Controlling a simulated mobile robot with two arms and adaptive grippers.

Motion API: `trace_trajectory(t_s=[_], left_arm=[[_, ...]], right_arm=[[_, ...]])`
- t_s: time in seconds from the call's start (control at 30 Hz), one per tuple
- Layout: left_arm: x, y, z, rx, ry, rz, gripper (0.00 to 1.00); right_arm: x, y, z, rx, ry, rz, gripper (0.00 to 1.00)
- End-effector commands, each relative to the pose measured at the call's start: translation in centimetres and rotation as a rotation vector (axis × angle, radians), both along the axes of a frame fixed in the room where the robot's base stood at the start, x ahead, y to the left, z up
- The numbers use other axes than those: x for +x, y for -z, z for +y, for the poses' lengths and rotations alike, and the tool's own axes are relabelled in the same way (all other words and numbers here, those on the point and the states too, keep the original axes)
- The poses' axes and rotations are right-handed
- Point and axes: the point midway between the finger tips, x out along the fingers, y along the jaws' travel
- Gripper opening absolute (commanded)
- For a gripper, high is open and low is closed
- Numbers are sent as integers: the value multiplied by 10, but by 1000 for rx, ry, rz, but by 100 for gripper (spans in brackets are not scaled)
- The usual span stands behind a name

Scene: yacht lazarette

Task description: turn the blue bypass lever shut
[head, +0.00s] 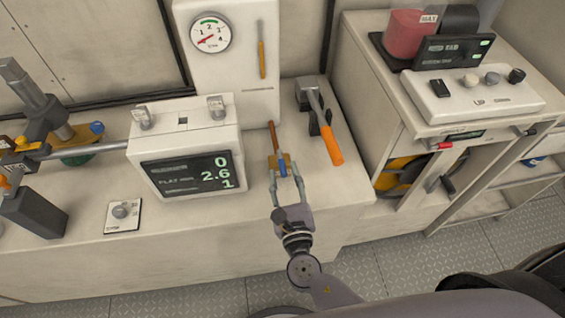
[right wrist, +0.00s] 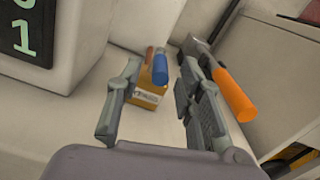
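The blue bypass lever (head: 283,166) stands at a small brass-coloured valve block (head: 273,161) with a copper-brown pipe behind it, on the bench right of the display box. I cannot tell how far the fingertips reach past the lever. My left gripper is not in view.
The display box (head: 185,150) stands to the left, and a white gauge cabinet (head: 228,70) behind. A side cabinet (head: 400,110) rises at right.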

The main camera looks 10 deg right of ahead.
Motion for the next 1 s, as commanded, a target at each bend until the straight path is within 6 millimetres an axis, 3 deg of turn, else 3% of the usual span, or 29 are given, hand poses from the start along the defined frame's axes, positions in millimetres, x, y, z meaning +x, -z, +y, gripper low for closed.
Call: trace_trajectory(t_s=[0.2,0.57,1.0], left_arm=[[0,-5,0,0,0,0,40],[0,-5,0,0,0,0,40],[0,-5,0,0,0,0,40]], right_arm=[[27,0,-1,0,0,0,34],[33,0,-2,1,-1,1,34],[32,0,-2,1,0,1,6]])
